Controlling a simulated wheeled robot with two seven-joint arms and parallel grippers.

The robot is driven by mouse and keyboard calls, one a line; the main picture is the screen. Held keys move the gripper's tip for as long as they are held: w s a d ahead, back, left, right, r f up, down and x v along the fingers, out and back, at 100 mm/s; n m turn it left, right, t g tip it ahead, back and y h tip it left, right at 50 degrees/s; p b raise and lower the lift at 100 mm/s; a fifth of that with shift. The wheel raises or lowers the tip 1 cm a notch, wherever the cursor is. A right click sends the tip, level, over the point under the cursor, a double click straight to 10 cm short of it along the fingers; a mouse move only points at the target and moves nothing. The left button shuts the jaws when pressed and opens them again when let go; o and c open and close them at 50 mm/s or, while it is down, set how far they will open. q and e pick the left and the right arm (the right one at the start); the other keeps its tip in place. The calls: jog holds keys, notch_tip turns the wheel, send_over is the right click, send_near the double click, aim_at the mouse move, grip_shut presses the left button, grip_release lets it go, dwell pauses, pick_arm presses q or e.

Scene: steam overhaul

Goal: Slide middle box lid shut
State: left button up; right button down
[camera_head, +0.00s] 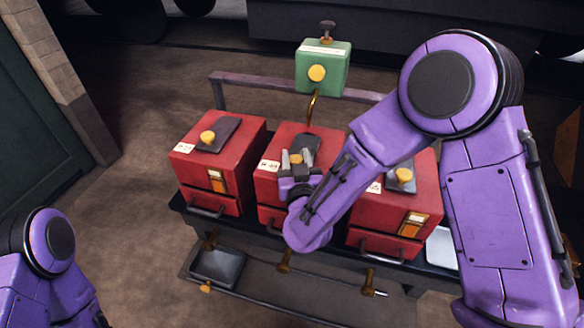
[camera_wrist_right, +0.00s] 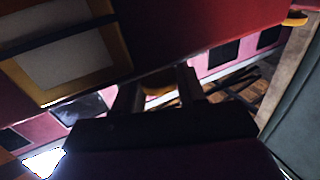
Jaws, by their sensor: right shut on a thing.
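The middle red box (camera_head: 267,180) stands between two similar boxes, with a dark sliding lid (camera_head: 305,142) on its top. My right gripper (camera_head: 297,160) reaches over it from the right, with its fingers at the lid's yellow knob (camera_head: 296,157), shut on it. In the right wrist view the gripper (camera_wrist_right: 157,84) shows dark fingers on either side of a yellow piece. My right arm hides much of the box's front and right side. I cannot tell how much of the opening the lid covers. My left gripper is out of view.
The left red box (camera_head: 188,165) and right red box (camera_head: 425,200) stand close on either side, each with a knobbed lid. A green box (camera_head: 336,76) stands behind. A lower shelf (camera_head: 330,300) holds a dark tray (camera_head: 217,267) and brass valves.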

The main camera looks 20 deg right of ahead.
jog(key=shift+w+d+r, duration=0.1)
jog(key=shift+w+d, duration=0.25)
jog(key=shift+w, duration=0.2)
jog(key=shift+w+d, duration=0.35)
jog(key=shift+w, duration=0.2)
jog(key=shift+r, duration=0.15)
jog(key=c, duration=1)
grip_release()
jog(key=shift+o, duration=1.2)
jog(key=shift+w+d, duration=0.1)
